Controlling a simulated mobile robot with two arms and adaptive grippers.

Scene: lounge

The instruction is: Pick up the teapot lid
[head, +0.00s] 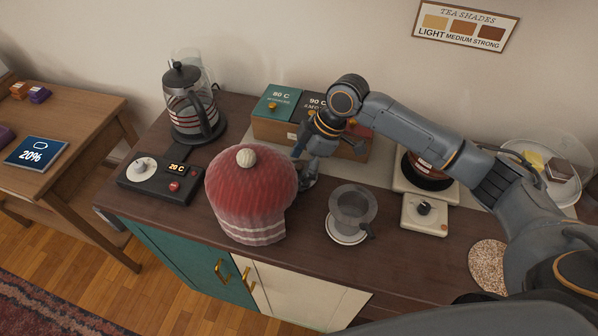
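I cannot make out a separate teapot lid. A red knitted tea cosy (250,195) with a white pompom stands near the front of the cabinet; whatever is under it is hidden. A dark brown glass pot (424,172) sits on a white warmer at the right, its top hidden behind my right arm. My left gripper is not in view.
A glass kettle (190,108) and a black control box (160,182) stand at the left. A tea box (275,108) is behind my gripper. A cork mat (489,267) lies at the right. The cabinet's front edge is clear.

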